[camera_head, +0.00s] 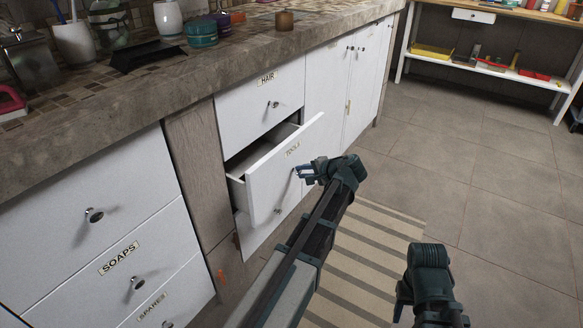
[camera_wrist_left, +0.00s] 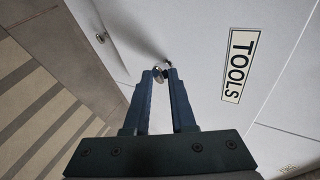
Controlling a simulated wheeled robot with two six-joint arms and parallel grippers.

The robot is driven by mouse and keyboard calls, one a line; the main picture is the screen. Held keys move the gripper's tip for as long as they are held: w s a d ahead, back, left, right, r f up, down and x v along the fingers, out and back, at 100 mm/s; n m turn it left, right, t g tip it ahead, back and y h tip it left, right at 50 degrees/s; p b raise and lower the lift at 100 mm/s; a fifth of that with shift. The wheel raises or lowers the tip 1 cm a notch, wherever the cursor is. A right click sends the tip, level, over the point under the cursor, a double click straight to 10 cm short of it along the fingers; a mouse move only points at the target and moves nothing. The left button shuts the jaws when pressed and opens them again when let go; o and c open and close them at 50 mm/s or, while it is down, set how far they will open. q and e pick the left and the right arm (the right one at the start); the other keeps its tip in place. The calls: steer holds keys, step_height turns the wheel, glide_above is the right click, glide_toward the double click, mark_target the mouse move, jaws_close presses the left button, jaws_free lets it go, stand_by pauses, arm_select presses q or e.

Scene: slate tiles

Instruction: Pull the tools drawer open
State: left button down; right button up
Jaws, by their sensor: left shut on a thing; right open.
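The tools drawer (camera_head: 266,182) is white with a TOOLS label (camera_head: 292,149) and stands partly open, pulled out from the cabinet below the HAIR drawer (camera_head: 262,103). Its dark interior shows above the front. My left gripper (camera_head: 299,173) is at the drawer front, shut on the knob. In the left wrist view the fingertips (camera_wrist_left: 162,75) close around the round metal knob (camera_wrist_left: 158,77), beside the TOOLS label (camera_wrist_left: 238,65). My right gripper (camera_head: 401,299) is low at the right, open and away from the cabinet; its fingers are only partly visible.
Drawers labelled SOAPS (camera_head: 120,257) and SPARES (camera_head: 152,306) are shut at left. The stone counter (camera_head: 120,95) holds jars and cups. A striped rug (camera_head: 365,250) lies on the tiled floor. A white shelf unit (camera_head: 480,70) stands at the back right. The floor between is clear.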

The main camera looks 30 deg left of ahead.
arm_select(q)
steer(key=s+d, duration=0.1)
steer(key=d, duration=2)
steer(key=shift+s, duration=0.35)
steer(key=c, duration=0.7)
jaws_free()
steer(key=shift+c, duration=0.2)
steer(key=shift+r, duration=0.1)
arm_select(e)
steer(key=shift+d+r, duration=0.1)
steer(key=shift+r, duration=0.05)
